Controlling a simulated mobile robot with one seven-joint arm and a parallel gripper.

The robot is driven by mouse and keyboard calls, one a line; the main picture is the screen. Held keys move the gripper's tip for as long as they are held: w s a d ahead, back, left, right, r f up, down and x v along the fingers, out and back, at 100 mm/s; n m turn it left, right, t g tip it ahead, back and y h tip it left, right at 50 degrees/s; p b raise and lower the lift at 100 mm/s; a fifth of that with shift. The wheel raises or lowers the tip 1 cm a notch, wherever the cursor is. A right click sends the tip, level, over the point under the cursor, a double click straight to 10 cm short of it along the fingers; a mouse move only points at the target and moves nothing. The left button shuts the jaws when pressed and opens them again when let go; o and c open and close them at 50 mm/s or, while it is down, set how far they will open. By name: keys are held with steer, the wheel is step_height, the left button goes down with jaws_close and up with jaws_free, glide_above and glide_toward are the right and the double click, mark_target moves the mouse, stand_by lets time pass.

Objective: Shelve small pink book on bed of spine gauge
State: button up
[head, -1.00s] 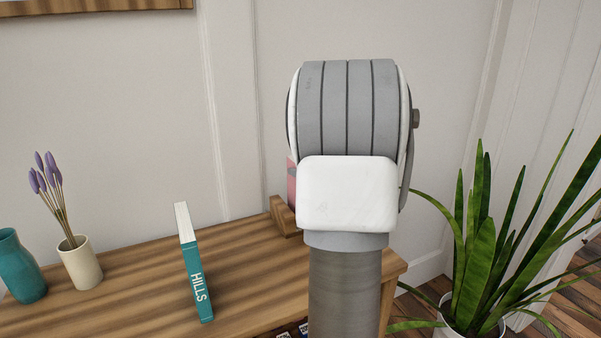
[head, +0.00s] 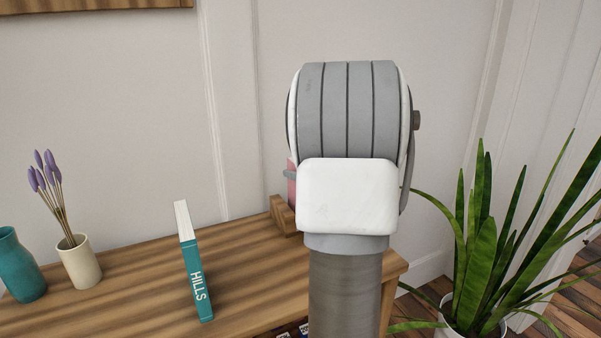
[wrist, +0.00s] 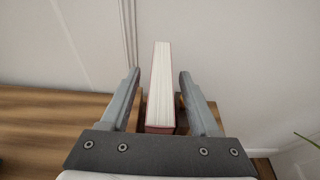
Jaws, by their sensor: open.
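The small pink book (wrist: 160,88) stands upright between the two fingers of my gripper (wrist: 158,85) in the wrist view, its white page edges facing up. The gripper is open, with a gap on each side of the book. In the head view a pinkish strip of the book (head: 291,184) shows at the left of my arm; the rest is hidden. The wooden spine gauge (head: 282,215) is partly hidden behind my arm. In the wrist view its wooden parts (wrist: 140,112) show beside the book, which appears to stand in it.
A teal book titled HILLS (head: 197,280) stands on the wooden table (head: 130,285). A cream vase (head: 80,264) with purple flowers and a teal vase (head: 20,268) stand at the left. A potted plant (head: 475,240) stands at the right. The wall is close behind.

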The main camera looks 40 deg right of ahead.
steer(key=shift+s, duration=0.1)
steer(key=p+v, duration=0.3)
steer(key=v, duration=1.4)
steer(key=shift+p, duration=0.4)
steer(key=shift+s+r, duration=0.1)
steer(key=shift+s, duration=0.05)
